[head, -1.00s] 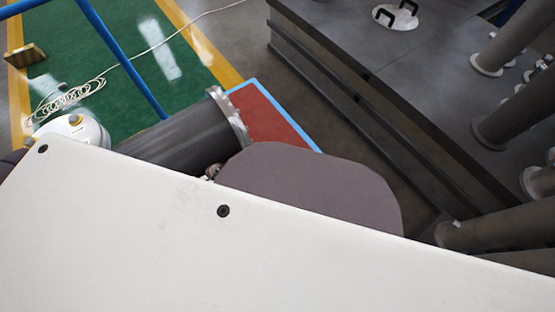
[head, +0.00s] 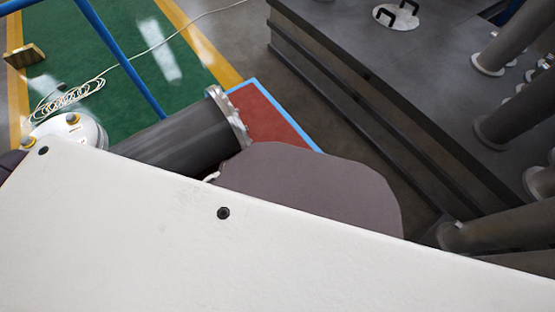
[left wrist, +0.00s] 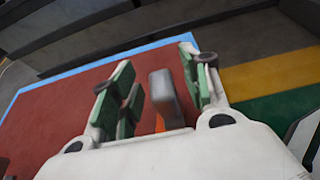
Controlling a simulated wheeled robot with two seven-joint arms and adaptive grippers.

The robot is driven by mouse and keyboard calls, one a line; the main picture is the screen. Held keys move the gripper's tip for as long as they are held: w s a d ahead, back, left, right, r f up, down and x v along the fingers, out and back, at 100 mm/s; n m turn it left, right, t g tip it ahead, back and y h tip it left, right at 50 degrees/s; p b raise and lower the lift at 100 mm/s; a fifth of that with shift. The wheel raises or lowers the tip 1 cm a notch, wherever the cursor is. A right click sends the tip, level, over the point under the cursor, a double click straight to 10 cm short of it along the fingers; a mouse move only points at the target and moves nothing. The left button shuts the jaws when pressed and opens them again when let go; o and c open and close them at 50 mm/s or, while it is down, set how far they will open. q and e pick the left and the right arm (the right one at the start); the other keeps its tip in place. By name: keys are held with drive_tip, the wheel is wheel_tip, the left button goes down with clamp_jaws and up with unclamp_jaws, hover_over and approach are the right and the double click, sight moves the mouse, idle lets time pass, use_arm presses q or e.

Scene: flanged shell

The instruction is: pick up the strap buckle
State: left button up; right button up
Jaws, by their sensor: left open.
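A grey block-like piece with a bit of orange under it, which looks like the strap buckle (left wrist: 166,98), shows in the left wrist view. My left gripper (left wrist: 155,76) is open, with its green-padded fingers on either side of this piece. The piece appears nearer the right finger; I cannot tell whether they touch. Its lower end is hidden by the white gripper body. In the head view a white panel covers the lower part, and I make out neither buckle nor left gripper there. My right gripper is not in view.
A red surface with a blue border (left wrist: 62,112) lies beyond the fingers and shows in the head view (head: 268,118). A dark flanged cylinder (head: 185,140) is beside it. A large dark stepped block (head: 400,95) stands at right. A blue rail (head: 122,60) crosses the upper left.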

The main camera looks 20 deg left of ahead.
use_arm(q)
clamp_jaws()
drive_tip(key=shift+r, duration=0.15)
idle(0.4)
